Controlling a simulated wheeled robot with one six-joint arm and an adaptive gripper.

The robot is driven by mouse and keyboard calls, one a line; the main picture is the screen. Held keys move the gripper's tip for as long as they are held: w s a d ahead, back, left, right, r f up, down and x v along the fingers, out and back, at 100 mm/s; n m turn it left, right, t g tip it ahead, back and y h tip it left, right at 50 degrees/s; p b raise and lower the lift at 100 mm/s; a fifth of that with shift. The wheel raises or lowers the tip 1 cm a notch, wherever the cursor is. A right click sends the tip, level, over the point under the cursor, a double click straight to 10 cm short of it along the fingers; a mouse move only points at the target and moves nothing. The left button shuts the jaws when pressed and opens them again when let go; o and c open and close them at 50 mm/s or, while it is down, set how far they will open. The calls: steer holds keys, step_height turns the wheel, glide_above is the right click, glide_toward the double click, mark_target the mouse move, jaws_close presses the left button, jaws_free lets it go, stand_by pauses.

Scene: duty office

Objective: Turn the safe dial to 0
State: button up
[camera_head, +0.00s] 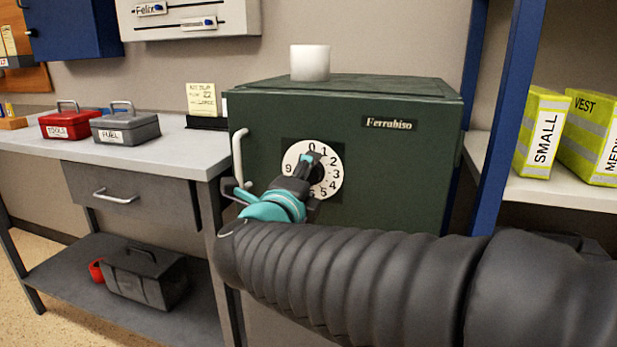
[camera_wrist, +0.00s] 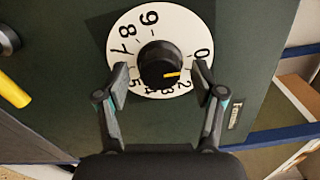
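The dark green safe (camera_head: 400,160) stands in the middle of the head view. Its white numbered dial (camera_head: 292,158) has 0 at the top there and is partly covered by my gripper (camera_head: 309,172). In the wrist view the dial (camera_wrist: 183,25) appears turned, with 0 on the right.
A light bar handle (camera_head: 238,158) is left of the dial. A white cup-like cylinder (camera_head: 310,62) stands on the safe. A workbench (camera_head: 170,150) with red (camera_head: 66,123) and grey (camera_head: 126,128) boxes is left. A blue shelf post (camera_head: 507,120) stands right, beside vest packs (camera_head: 543,130).

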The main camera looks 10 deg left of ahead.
steer(key=shift+d, duration=0.1)
steer(key=s+a, duration=0.1)
steer(key=s, duration=1.1)
